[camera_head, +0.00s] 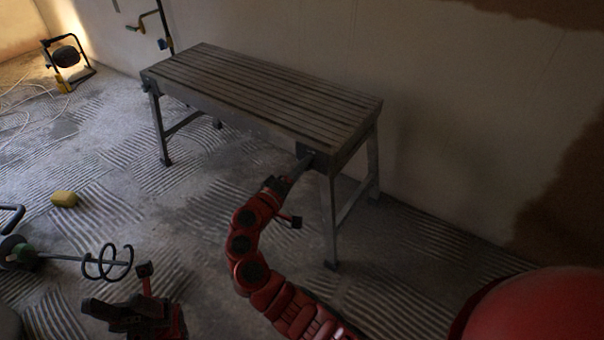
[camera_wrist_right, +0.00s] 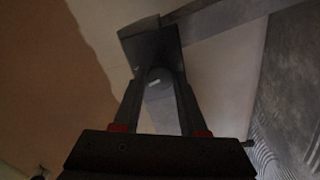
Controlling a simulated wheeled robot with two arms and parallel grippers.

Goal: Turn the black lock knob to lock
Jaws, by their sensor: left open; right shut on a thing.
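The black lock knob (camera_wrist_right: 158,76) sits on a dark square plate (camera_wrist_right: 150,42) in the right wrist view. In the head view, the dark plate (camera_head: 318,156) is at the front right corner of the slatted workbench (camera_head: 262,93). My right gripper (camera_head: 304,162) reaches up to it. In the right wrist view, my right gripper (camera_wrist_right: 158,85) is shut on the knob, with one finger on each side. The fingers cover part of the knob, and its turn angle is hard to tell. My left gripper (camera_head: 90,306) is open, low at the bottom left, away from the bench.
A yellow sponge-like block (camera_head: 65,199) and a mixer with a spiral paddle (camera_head: 108,262) lie on the ridged floor at left. The plastered wall (camera_head: 440,120) is behind the bench. The bench top is bare.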

